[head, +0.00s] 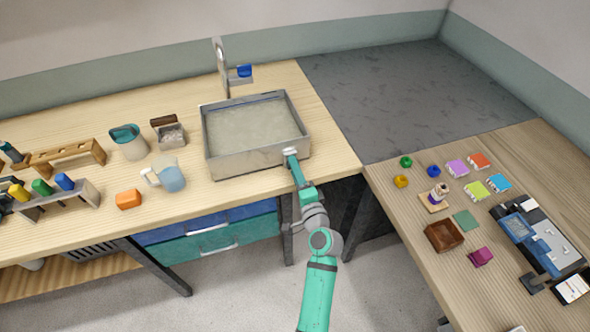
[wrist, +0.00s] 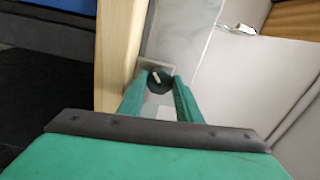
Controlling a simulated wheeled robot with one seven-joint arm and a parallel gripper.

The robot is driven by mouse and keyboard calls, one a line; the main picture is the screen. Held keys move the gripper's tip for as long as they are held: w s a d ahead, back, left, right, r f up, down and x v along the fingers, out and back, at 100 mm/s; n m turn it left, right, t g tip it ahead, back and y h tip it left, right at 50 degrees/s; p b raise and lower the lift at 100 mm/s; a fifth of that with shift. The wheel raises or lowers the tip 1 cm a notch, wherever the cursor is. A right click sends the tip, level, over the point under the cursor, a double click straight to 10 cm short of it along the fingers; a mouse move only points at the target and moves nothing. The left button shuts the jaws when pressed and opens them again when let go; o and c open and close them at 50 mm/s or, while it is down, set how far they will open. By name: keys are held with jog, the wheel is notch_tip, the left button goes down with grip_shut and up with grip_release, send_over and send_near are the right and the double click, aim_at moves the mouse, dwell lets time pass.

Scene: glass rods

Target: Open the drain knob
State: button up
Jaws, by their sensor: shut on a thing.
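The drain knob (wrist: 158,79) is a dark round knob with a pale bar across its face, on a light plate at the sink's front side. In the wrist view it sits between the two green fingertips of my gripper (wrist: 160,82), which is shut on it. The bar runs slightly tilted from vertical in that view. In the head view my gripper (head: 290,156) reaches the front right corner of the sink (head: 232,163) and hides the knob. The sink is a grey metal basin holding cloudy water (head: 254,122).
A faucet (head: 221,65) with a blue handle (head: 244,71) stands behind the sink. A pitcher (head: 172,178), an orange block (head: 128,199) and racks stand to the left on the wooden counter (head: 225,200). A side table (head: 400,230) at right holds small objects.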

jog(key=n, duration=0.5)
jog(key=shift+n, duration=0.3)
jog(key=shift+f+n, duration=0.1)
jog(key=shift+n, duration=2.1)
jog(key=o, duration=0.8)
jog(key=shift+c, duration=0.2)
jog(key=v, duration=1)
jog(key=shift+s+d, duration=0.15)
jog(key=shift+s, duration=0.25)
